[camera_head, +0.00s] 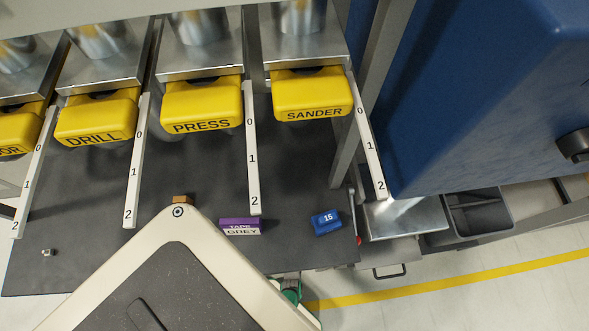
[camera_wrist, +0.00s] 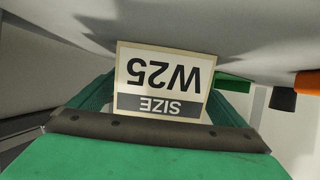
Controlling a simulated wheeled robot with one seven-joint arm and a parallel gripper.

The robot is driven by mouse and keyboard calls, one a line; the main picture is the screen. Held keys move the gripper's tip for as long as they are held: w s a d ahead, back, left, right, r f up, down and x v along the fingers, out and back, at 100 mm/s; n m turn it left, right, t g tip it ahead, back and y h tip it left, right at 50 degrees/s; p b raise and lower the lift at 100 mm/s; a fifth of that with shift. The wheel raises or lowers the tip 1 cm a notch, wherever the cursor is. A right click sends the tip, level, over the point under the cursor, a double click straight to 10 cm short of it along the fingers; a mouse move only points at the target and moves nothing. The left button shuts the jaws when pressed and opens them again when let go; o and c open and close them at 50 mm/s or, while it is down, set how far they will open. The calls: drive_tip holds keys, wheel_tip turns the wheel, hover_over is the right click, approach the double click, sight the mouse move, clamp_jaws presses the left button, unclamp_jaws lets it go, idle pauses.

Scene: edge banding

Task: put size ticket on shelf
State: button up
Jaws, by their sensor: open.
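The size ticket (camera_wrist: 162,75) is a pale card with "W25" and a dark "SIZE" band, upside down in the wrist view. My gripper (camera_wrist: 163,100) is open, with green fingers to either side of the ticket. The ticket overlaps the space between them, and I cannot tell whether they touch it. In the head view the ticket is not visible. A small green part shows there at the bench's front edge, mostly hidden behind a pale-framed body. I cannot tell which surface is the shelf.
A blue cabinet (camera_head: 480,90) stands right. Orange and black items (camera_wrist: 307,83) are right in the wrist view.

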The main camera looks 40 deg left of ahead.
drive_tip(key=shift+r, duration=0.1)
drive_tip(key=v, duration=1.2)
drive_tip(key=shift+s, duration=0.15)
idle(0.3)
